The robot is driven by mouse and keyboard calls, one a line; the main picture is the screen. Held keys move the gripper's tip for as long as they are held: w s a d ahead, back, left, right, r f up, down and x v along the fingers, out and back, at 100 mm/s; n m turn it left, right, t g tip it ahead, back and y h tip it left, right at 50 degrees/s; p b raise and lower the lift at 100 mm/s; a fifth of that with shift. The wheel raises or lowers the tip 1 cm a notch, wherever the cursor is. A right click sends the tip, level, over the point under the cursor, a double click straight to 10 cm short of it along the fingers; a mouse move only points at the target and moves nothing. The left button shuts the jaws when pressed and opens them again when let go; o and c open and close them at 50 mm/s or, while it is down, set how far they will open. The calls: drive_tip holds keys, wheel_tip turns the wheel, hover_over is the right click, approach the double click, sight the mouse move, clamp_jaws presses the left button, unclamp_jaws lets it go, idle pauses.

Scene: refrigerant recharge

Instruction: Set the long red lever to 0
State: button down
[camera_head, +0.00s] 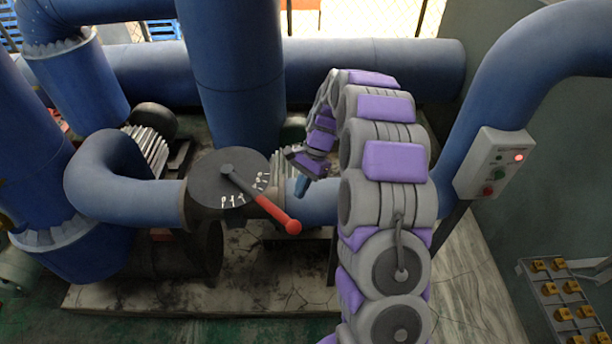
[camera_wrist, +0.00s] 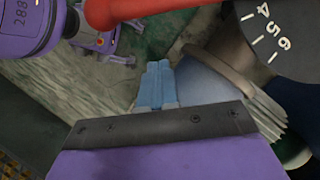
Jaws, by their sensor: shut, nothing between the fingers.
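The long red lever (camera_head: 279,214) is pivoted on a dark round dial plate (camera_head: 211,174) and points to the lower right in the head view. White marks and digits run along the plate's lower and right edge; they are too small to read there. In the wrist view the red lever (camera_wrist: 135,8) crosses the top, and the dial plate (camera_wrist: 285,50) at upper right shows 4, 5 and 6. The 0 is not visible in that view. My gripper (camera_head: 301,187), with blue fingers, is just right of the lever, apart from it. In the wrist view my gripper (camera_wrist: 158,68) is shut and empty.
A blue horizontal pipe (camera_head: 318,202) runs behind my gripper. A thick blue vertical pipe (camera_head: 235,75) stands behind the dial. A grey control box (camera_head: 495,163) with a red light is at right. A panel with yellow parts (camera_head: 565,300) is at lower right.

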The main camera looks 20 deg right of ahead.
drive_tip(key=a, duration=0.1)
drive_tip(key=s+a, duration=0.1)
drive_tip(key=a, duration=0.1)
drive_tip(key=s+a+f, duration=0.1)
drive_tip(key=shift+s+a+b, duration=0.1)
drive_tip(key=shift+a+b, duration=0.1)
drive_tip(key=shift+b, duration=0.2)
drive_tip(key=s+a+m+t+p, duration=0.1)
drive_tip(key=s+a+m+p, duration=0.1)
drive_tip(key=a+m+p, duration=0.2)
drive_tip(key=s+a+m+t+p, duration=0.2)
drive_tip(key=a+m+p, duration=0.2)
drive_tip(key=a+p, duration=0.4)
drive_tip(key=a, duration=0.5)
drive_tip(key=shift+s+a+r+t+y, duration=0.15)
drive_tip(key=shift+a+t+y, duration=0.15)
drive_tip(key=shift+a, duration=0.15)
